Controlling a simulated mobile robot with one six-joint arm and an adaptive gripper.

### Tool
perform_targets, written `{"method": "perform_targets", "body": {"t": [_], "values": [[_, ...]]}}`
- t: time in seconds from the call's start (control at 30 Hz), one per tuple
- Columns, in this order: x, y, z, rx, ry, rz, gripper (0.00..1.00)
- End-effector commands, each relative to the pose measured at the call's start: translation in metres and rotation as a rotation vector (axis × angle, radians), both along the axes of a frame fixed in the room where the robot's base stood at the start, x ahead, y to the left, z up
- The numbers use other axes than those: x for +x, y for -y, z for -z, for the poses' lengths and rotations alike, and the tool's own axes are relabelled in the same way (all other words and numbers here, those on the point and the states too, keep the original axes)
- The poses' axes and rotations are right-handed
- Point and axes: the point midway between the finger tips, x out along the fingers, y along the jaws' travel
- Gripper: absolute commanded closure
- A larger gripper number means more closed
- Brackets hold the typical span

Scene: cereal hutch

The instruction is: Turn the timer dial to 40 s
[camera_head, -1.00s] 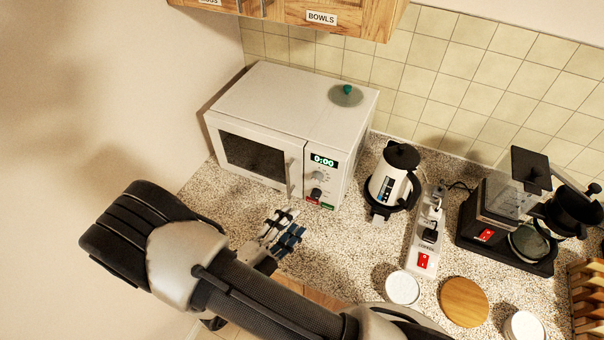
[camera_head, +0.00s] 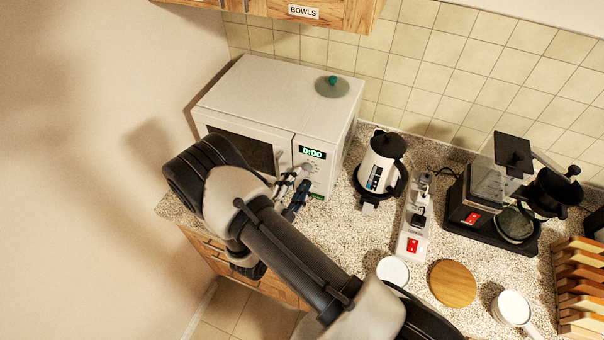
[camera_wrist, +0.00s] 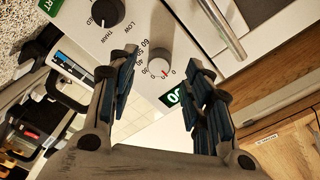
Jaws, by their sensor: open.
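The timer dial (camera_wrist: 158,64) is a pale round knob on the white microwave (camera_head: 275,95). In the wrist view its red mark points at the 0 end of its printed scale, whose numbers run up to 60. My gripper (camera_wrist: 162,60) is open, with one finger on each side of the dial in that view. I cannot tell whether either finger touches it. In the head view my gripper (camera_head: 293,190) is at the microwave's control panel and covers part of it. The green display (camera_head: 312,153) reads 0:00.
A black power knob (camera_wrist: 104,11) sits beside the timer dial. The microwave door handle (camera_wrist: 222,28) is close to my right finger in the wrist view. A kettle (camera_head: 378,165), a power strip (camera_head: 408,232) and a coffee machine (camera_head: 474,216) stand to the right.

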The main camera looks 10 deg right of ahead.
Motion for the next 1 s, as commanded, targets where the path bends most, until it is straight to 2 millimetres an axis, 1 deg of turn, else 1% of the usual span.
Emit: {"method": "perform_targets", "body": {"t": [0.03,0.2,0.33,0.6,1.0], "values": [[0.006,0.008,0.000,0.000,0.001,0.004,0.54],[0.021,0.018,0.000,0.000,0.000,0.001,0.54],[0.025,0.022,0.000,0.001,-0.001,0.001,0.54],[0.026,0.022,0.000,0.000,0.000,-0.001,0.55],[0.026,0.022,0.000,0.000,0.000,0.000,0.82]]}}
